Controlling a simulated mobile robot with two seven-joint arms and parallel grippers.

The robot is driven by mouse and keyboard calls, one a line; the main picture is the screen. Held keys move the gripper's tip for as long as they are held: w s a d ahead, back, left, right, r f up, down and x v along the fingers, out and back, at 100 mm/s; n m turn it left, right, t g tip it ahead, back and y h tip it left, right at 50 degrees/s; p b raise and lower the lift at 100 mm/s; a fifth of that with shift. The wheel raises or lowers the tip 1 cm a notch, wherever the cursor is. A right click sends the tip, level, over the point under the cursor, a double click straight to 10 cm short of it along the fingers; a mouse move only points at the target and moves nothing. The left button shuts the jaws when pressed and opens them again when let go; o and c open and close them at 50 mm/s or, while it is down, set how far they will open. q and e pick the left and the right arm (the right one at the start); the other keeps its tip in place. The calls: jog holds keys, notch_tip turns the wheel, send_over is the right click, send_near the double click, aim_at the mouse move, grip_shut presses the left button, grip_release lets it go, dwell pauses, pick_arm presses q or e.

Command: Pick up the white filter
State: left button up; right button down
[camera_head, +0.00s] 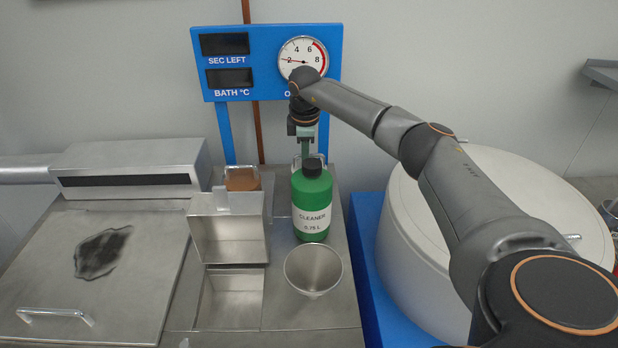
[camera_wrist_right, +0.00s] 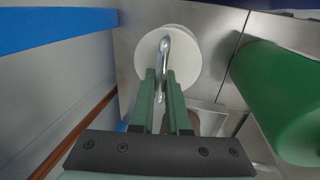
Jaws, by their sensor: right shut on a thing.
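The white filter (camera_wrist_right: 184,62) shows in the right wrist view as a round white disc with a shiny metal loop handle (camera_wrist_right: 163,48) over it. My right gripper (camera_wrist_right: 158,78) is above it, with its green fingers closed on the near end of the loop. In the head view my right gripper (camera_head: 305,148) points down behind the green cleaner bottle (camera_head: 311,190), which hides most of what is below the fingers. I cannot tell whether the filter touches the surface under it. My left gripper is not in view.
The bottle stands close to the right gripper. In front are a metal funnel (camera_head: 314,268) and an open steel basin (camera_head: 232,300) with a raised lid. A brown-filled jar (camera_head: 242,180) stands left. The blue panel (camera_head: 266,88) rises behind, and a white drum (camera_head: 425,260) stands right.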

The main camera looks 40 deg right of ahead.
dwell(0.8)
notch_tip(320, 180, up, 18)
jog(key=shift+b, duration=0.35)
